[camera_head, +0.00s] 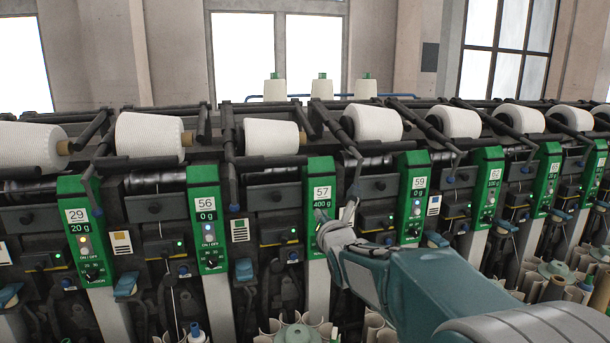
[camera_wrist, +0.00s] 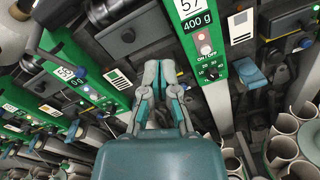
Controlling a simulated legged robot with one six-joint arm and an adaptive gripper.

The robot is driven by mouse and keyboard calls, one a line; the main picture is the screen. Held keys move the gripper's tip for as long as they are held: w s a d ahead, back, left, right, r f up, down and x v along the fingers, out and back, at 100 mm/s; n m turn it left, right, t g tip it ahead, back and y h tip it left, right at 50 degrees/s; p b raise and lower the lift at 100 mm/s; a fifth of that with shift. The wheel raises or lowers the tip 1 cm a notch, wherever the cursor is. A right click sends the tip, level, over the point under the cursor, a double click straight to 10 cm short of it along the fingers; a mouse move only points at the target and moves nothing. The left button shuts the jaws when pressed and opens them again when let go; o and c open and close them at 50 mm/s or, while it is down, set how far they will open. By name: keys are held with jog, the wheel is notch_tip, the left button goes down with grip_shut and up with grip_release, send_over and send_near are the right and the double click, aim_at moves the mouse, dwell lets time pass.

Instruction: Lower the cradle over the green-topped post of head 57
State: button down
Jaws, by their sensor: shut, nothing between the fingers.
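Head 57's green panel (camera_head: 319,188) reads 57 and 400 g and stands in the middle of the head view. It is also at the upper right in the wrist view (camera_wrist: 200,50). A white cone (camera_head: 272,137) lies above and left of it, another (camera_head: 372,122) above and right. A dark cradle arm (camera_head: 335,128) with a blue-tipped lower end passes to the right of the panel; I cannot tell which cone it bears. My gripper (camera_head: 335,211) is shut and empty, in front of the panel's lower part. In the wrist view its fingertips (camera_wrist: 159,65) are close together, left of the panel.
Neighbouring green panels 56 (camera_head: 207,215) and 59 (camera_head: 413,190) flank head 57, with dark arms and blue levers between. Tubes and cones (camera_head: 555,285) stand low at the right. Small green-topped cones (camera_head: 322,88) stand behind the machine.

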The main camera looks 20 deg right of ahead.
aim_at(307, 160)
jog(key=w+r+n+t, duration=0.1)
jog(key=w+r+n, duration=0.4)
jog(key=w, duration=0.9)
jog(key=shift+d+r+t+y, duration=0.2)
jog(key=shift+t+y, duration=0.1)
jog(key=shift+t, duration=0.1)
jog(key=shift+s+r+g, duration=0.25)
jog(key=shift+s+r, duration=0.05)
jog(key=shift+r, duration=0.55)
jog(key=shift+s+r+g, duration=0.25)
jog(key=shift+s+r, duration=0.05)
jog(key=shift+r, duration=0.55)
